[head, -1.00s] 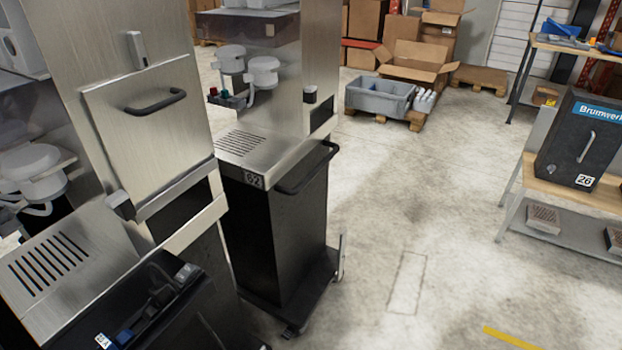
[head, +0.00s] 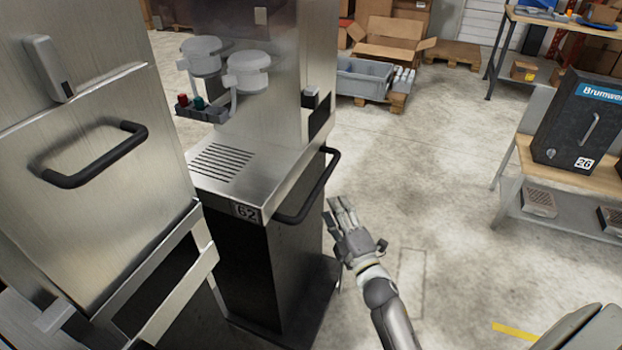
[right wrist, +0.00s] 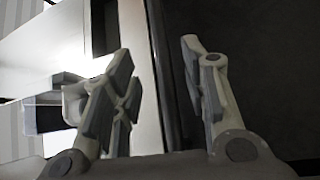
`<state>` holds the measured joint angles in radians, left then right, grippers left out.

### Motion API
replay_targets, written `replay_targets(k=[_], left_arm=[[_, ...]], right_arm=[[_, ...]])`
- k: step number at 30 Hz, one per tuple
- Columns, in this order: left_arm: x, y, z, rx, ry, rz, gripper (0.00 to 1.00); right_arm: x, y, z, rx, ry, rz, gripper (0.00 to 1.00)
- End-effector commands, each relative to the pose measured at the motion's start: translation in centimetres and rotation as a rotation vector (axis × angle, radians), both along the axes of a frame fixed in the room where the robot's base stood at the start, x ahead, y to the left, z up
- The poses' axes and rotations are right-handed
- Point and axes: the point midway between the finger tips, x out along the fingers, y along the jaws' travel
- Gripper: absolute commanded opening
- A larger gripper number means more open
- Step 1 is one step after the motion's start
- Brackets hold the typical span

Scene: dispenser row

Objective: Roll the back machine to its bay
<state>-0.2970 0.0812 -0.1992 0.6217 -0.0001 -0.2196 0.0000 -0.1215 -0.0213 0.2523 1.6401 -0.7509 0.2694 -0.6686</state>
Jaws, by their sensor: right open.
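The back machine, a steel and black dispenser marked 62 (head: 246,212), stands on a dark wheeled base left of centre in the head view. It has a black bar handle (head: 312,192) on its right side. My right gripper (head: 340,206) is open and empty, just right of that handle, and appears apart from it. In the right wrist view the open fingers (right wrist: 160,85) have a dark bar and a pale steel surface behind them. My left gripper is not in view. The bay is not clearly identifiable; a faint outlined rectangle (head: 411,275) lies on the floor.
A nearer steel machine with a black handle (head: 95,160) fills the left side. A shelf table (head: 527,165) with a black Brumwerk unit (head: 575,120) stands at right. Cartons (head: 395,40) and a grey bin (head: 362,82) are at the back. The middle floor is clear.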

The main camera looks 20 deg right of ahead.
Motion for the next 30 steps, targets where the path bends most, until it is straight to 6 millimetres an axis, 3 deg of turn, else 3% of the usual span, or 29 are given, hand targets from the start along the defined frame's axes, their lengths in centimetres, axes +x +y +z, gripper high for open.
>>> replay_targets(k=[7, 15, 21, 30], left_arm=[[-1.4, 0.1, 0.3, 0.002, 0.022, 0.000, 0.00], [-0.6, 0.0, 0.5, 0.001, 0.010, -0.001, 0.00], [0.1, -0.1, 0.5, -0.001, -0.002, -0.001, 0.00], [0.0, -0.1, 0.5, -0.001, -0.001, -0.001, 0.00]], right_arm=[[4.3, -0.3, 0.8, 0.005, -0.001, 0.001, 0.41], [8.4, -0.5, 1.2, 0.005, 0.001, 0.001, 0.41], [9.7, -0.6, 1.3, 0.006, 0.002, 0.001, 0.41], [9.9, -0.6, 1.3, 0.006, 0.003, 0.001, 0.41]])
